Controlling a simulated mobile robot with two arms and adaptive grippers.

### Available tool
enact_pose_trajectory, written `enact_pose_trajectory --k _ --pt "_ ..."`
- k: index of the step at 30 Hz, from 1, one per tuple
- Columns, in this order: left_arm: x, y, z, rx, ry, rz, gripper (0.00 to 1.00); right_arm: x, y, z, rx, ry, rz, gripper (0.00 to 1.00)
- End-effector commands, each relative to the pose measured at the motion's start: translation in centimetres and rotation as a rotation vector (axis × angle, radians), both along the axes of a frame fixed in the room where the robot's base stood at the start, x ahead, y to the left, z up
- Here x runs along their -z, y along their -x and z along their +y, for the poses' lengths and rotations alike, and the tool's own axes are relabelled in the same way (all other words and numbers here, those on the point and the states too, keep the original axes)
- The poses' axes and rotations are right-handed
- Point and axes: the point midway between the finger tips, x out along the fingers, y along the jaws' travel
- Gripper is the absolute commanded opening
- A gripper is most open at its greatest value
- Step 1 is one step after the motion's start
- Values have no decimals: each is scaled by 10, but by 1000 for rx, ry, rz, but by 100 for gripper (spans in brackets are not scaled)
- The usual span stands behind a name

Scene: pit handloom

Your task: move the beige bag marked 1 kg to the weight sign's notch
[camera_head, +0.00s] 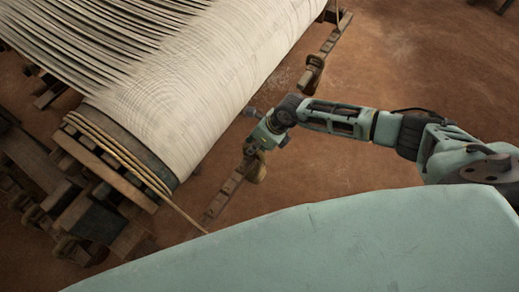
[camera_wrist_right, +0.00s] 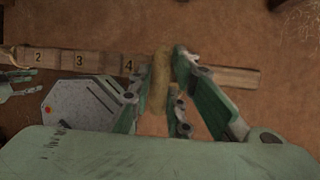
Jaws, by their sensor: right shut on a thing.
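My right gripper (camera_head: 263,140) is shut on a beige bag (camera_head: 257,168), which hangs over a notched wooden bar (camera_head: 219,200). In the right wrist view, the bag (camera_wrist_right: 161,75) is between the fingers of the right gripper (camera_wrist_right: 168,60). It overlaps the bar (camera_wrist_right: 215,76) just right of the number 4 plate (camera_wrist_right: 128,65). I cannot tell whether the bag touches the bar. Its 1 kg mark is not readable, and I cannot make out a weight sign. A teal jointed part (camera_wrist_right: 14,85) at the left edge may be my left gripper; its jaws are unclear.
Plates 2 (camera_wrist_right: 38,56) and 3 (camera_wrist_right: 79,60) are on the bar left of plate 4. A second hanging object (camera_head: 312,72) is farther along the bar in the head view. The loom's thread-wound roller (camera_head: 190,90) is to the left. Bare earth floor lies to the right.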

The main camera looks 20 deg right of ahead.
Motion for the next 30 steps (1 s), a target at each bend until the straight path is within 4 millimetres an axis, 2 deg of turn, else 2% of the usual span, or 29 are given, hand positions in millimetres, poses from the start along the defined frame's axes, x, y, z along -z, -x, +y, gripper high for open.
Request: enact_pose_trajectory --k 6,15,30 --pt "9 0 0 0 0 0 40 -1 -14 11 1 -5 -5 0" --pt "20 0 0 0 0 -1 40 13 -13 10 1 -5 -5 0" --pt "21 0 0 0 0 -1 40 15 -13 10 1 -5 -5 0"
